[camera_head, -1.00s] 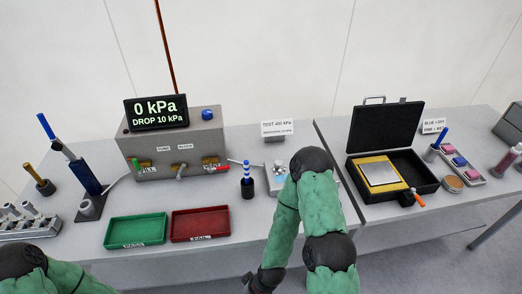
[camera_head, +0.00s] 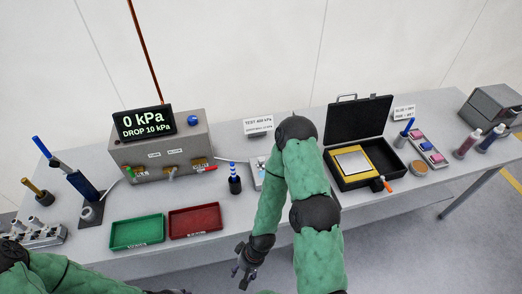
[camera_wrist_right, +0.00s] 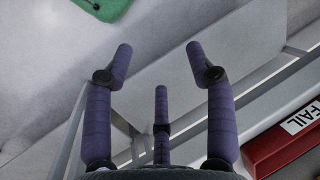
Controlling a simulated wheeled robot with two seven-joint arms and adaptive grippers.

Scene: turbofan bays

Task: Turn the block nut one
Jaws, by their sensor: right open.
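My right gripper (camera_head: 243,275) hangs in front of the table's front edge, below the red tray in the head view. It is open and empty; its fingers (camera_wrist_right: 158,62) stand apart in the right wrist view. A small light block (camera_head: 257,172) lies behind my right arm, beside the blue-striped holder; the arm covers most of it, and I cannot make out a nut on it. The grey test box (camera_head: 160,148) stands at the back, with fittings on its front and a display (camera_head: 143,122) reading 0 kPa. My left arm enters at lower left; its gripper is not in view.
A green tray (camera_head: 137,247) and a red tray (camera_head: 218,231) lie near the front edge; the red FAIL tray also shows in the right wrist view (camera_wrist_right: 280,147). A striped holder (camera_head: 235,184) stands beside my right arm. An open black case (camera_head: 345,183) is further right.

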